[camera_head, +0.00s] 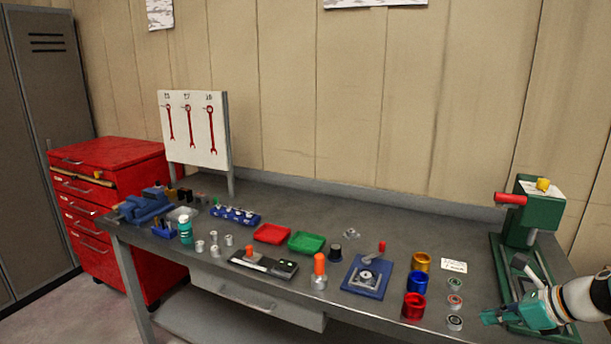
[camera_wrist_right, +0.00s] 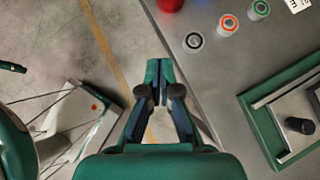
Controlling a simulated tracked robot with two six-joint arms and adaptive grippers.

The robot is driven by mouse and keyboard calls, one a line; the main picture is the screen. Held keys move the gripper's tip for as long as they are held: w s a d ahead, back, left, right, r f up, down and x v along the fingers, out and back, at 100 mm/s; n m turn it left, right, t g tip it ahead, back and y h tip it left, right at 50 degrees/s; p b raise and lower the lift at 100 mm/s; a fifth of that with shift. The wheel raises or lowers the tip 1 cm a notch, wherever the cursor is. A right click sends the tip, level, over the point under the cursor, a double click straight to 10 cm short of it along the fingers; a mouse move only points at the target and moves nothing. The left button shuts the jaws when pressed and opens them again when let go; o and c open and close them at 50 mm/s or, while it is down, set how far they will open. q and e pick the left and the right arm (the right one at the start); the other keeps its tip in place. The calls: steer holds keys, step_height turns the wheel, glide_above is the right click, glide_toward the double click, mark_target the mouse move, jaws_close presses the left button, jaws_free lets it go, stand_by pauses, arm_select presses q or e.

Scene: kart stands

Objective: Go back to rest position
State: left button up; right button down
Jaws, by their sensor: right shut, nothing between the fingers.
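My right gripper (camera_head: 492,317) is at the lower right of the head view, near the front right edge of the workbench and by the green press. In the right wrist view the right gripper (camera_wrist_right: 160,68) is shut with its fingertips together and nothing between them. It hangs over the bench's front edge, with floor below on the left.
The workbench (camera_head: 300,208) carries a green press (camera_head: 520,215), red, blue and gold cups (camera_head: 415,305), a blue plate fixture (camera_head: 366,280), red (camera_head: 272,234) and green (camera_head: 306,243) trays and a blue vise (camera_head: 145,204). A red tool cabinet (camera_head: 105,160) stands left.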

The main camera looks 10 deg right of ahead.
steer(key=s+a+f+n+g+y, duration=0.1)
steer(key=s+a+f+n+g, duration=0.25)
steer(key=a+f, duration=0.8)
steer(key=s+a+f+n+g+y, duration=0.1)
steer(key=s+a+f+n+g, duration=0.2)
steer(key=a+f, duration=0.85)
steer(key=s+a+f+n+h, duration=0.1)
steer(key=s+a+f+n, duration=0.3)
steer(key=s+f+n, duration=0.2)
steer(key=s+a+f+n+h, duration=0.2)
steer(key=s+a+f+n, duration=0.3)
steer(key=s+n, duration=0.5)
steer(key=f+n, duration=0.1)
steer(key=n, duration=0.4)
steer(key=shift+s+f, duration=0.4)
steer(key=shift+d+g, duration=0.1)
steer(key=shift+g, duration=0.15)
